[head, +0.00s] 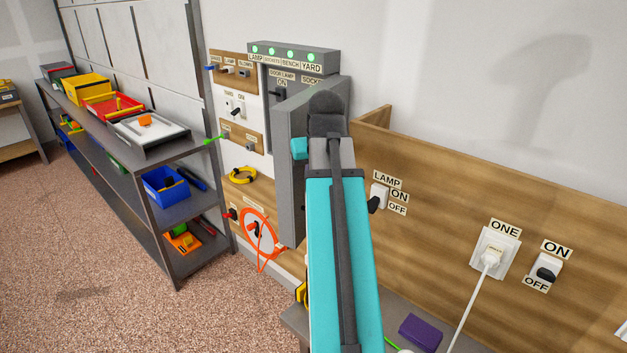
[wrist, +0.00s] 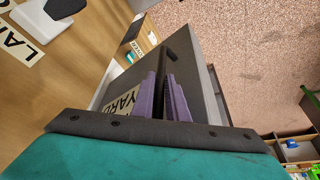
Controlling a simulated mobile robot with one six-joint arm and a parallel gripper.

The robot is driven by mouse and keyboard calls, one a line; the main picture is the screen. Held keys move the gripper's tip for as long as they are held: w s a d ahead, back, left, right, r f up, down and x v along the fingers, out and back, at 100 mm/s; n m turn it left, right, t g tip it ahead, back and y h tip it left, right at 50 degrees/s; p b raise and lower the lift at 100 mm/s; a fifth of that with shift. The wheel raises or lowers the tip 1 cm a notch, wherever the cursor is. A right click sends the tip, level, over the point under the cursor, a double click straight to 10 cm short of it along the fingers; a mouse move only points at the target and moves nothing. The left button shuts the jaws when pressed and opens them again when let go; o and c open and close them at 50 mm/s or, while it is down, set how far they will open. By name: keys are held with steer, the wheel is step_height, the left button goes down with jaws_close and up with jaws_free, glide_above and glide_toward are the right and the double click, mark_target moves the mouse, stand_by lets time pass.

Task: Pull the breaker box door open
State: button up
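The grey breaker box (head: 281,77) is on the wall in the head view. Its grey door (head: 291,165) stands out from the box at a clear angle, so it is partly open. In the wrist view the dark face of the door (wrist: 203,85) fills the middle. A black handle (wrist: 172,53) shows on the door just beyond my fingertips. My gripper (wrist: 161,76) has its two purple fingers close together with a narrow gap, and seems shut on the handle. The exact contact is hidden between the fingers. In the head view my arm hides the gripper.
A steel shelf (head: 178,213) with coloured bins stands left of the box. A wooden panel (head: 450,210) with a lamp switch (head: 378,196) and outlets lies to the right. The floor (head: 80,240) at left is clear.

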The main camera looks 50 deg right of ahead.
steer(key=o, duration=0.3)
steer(key=p+v, duration=0.7)
steer(key=v, duration=0.6)
steer(key=shift+r, duration=0.4)
steer(key=shift+s+a, duration=0.1)
steer(key=shift+s, duration=0.1)
stand_by(0.7)
